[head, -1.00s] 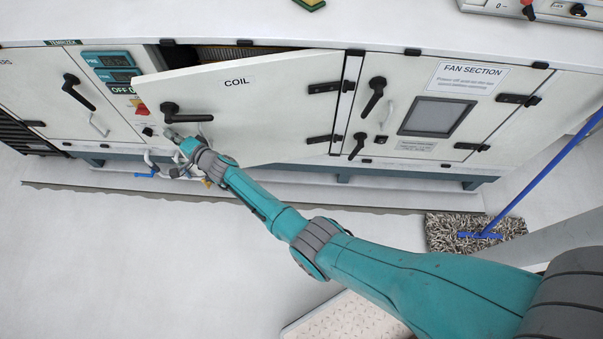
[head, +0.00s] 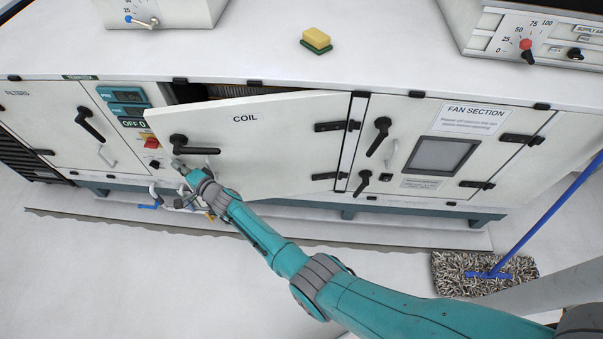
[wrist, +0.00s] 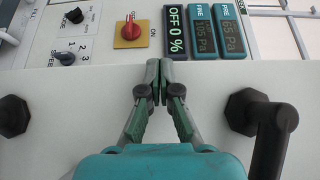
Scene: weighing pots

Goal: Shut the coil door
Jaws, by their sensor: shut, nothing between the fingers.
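The white coil door (head: 262,135) is partly open, hinged on its right side, with a dark gap along its top left. Its black handle (head: 192,148) is near its left edge and also shows at the right of the wrist view (wrist: 262,125). My gripper (head: 178,164) is at the door's left part, just below and left of the handle. In the wrist view my gripper (wrist: 155,72) is shut with its fingertips together and nothing between them. The fingertips overlap the door's free edge in that view; I cannot tell whether they touch it.
The control panel left of the door has a red and yellow switch (head: 150,140) and displays (head: 124,97). The filters door (head: 50,120) and fan section door (head: 440,145) are closed. A sponge (head: 316,40) lies on top. A mop (head: 485,270) stands on the floor at right.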

